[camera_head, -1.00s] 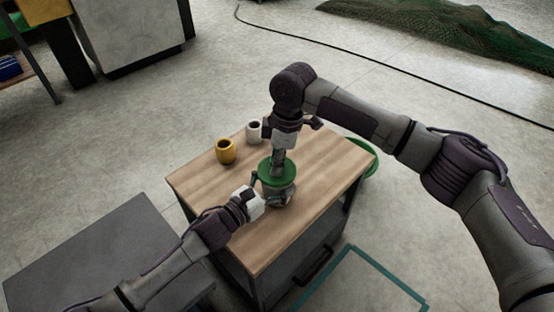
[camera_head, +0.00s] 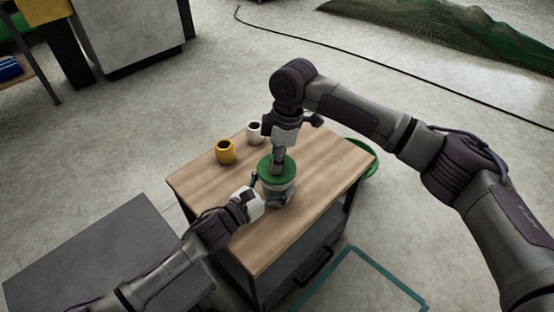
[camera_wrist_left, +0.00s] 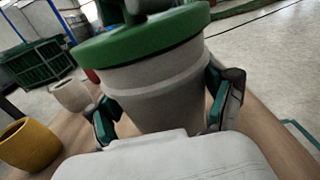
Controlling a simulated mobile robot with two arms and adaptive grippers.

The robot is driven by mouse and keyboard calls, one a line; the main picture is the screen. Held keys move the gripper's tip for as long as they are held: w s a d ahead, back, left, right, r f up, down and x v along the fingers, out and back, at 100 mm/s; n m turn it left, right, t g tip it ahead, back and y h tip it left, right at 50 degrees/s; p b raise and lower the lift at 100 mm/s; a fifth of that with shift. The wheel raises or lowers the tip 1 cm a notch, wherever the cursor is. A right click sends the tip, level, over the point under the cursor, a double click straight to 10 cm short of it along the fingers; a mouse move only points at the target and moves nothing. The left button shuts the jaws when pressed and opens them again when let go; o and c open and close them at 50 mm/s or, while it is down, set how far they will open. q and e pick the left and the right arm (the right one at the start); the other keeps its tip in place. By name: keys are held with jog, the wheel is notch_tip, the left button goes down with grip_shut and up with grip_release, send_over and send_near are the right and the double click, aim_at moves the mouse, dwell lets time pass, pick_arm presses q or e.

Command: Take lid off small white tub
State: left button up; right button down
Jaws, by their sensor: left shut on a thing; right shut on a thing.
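The small white tub (camera_wrist_left: 160,92) stands on the wooden top of a cabinet, its wall tapering down. Its green lid (camera_wrist_left: 145,42) covers the tub's mouth, and I cannot see a clear gap under it. The lid also shows in the head view (camera_head: 264,171). My left gripper (camera_head: 264,194) is shut around the tub's side, one finger on each side in the left wrist view (camera_wrist_left: 165,112). My right gripper (camera_head: 278,168) comes down from above and is shut on the lid's top; its exact hold is partly hidden.
A yellow cup (camera_head: 225,152) and a white cup (camera_head: 254,132) stand behind and left of the tub on the wooden top (camera_head: 310,220). The front right of the top is clear. A grey box surface (camera_head: 90,255) lies left, and a green round thing (camera_head: 368,165) is beyond the right edge.

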jog(key=shift+r, duration=0.7)
jog(key=shift+r, duration=0.1)
jog(key=shift+r, duration=1.95)
pick_arm(q)
jog(key=o, duration=1.6)
jog(key=shift+c, duration=0.2)
